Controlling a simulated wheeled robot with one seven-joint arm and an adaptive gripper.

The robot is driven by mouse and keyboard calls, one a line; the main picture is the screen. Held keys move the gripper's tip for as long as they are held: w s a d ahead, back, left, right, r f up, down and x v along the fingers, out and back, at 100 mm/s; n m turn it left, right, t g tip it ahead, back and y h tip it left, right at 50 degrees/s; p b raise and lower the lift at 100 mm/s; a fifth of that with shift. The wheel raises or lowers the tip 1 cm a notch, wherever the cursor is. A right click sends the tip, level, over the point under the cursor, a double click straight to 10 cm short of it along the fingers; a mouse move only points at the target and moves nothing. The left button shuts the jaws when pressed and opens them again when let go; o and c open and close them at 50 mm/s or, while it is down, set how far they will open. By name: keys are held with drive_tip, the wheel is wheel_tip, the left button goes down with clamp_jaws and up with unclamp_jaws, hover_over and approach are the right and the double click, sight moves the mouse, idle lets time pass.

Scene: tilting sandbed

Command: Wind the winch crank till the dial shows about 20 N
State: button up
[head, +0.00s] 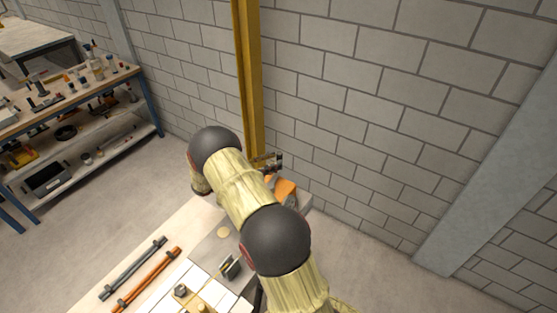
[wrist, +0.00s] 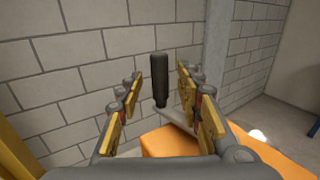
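The crank handle (wrist: 159,78) is a dark upright grip, standing on a grey crank arm (wrist: 184,121) in the wrist view. An orange winch body (wrist: 166,143) lies below it. My gripper (wrist: 160,88) is open, with its yellow-padded fingers to the left and right of the handle. Gaps show on both sides, so neither finger touches it in this view; how deep it stands between them is hard to tell. In the head view the orange winch (head: 286,189) shows partly behind my arm, which hides much of it. I cannot make out the dial in either view.
A yellow post (head: 248,85) rises by the block wall behind the winch. The pale bench (head: 135,247) bears a grey bar (head: 133,269), an orange bar (head: 147,279) and small blocks. A cluttered shelf bench (head: 70,94) stands far left. Open floor lies between.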

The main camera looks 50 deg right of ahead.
drive_tip(key=v, duration=0.8)
drive_tip(key=shift+w+a, duration=0.15)
drive_tip(key=shift+a, duration=0.2)
drive_tip(key=s+a+r+m+t+y+b, duration=0.4)
drive_tip(key=s+a+r+m+y, duration=0.35)
drive_tip(key=s+a+r, duration=0.4)
drive_tip(key=s+a+r+m+t+y+b, duration=0.1)
drive_tip(key=s+a+t+y, duration=0.3)
drive_tip(key=a, duration=0.7)
drive_tip(key=s+a+r+m+t+y+b, duration=0.2)
drive_tip(key=s+a+m+t+y, duration=0.2)
drive_tip(key=s+a, duration=0.3)
drive_tip(key=a+t, duration=0.1)
drive_tip(key=a, duration=0.4)
drive_tip(key=shift+s+r+y, duration=0.35)
drive_tip(key=shift+d+r, duration=0.1)
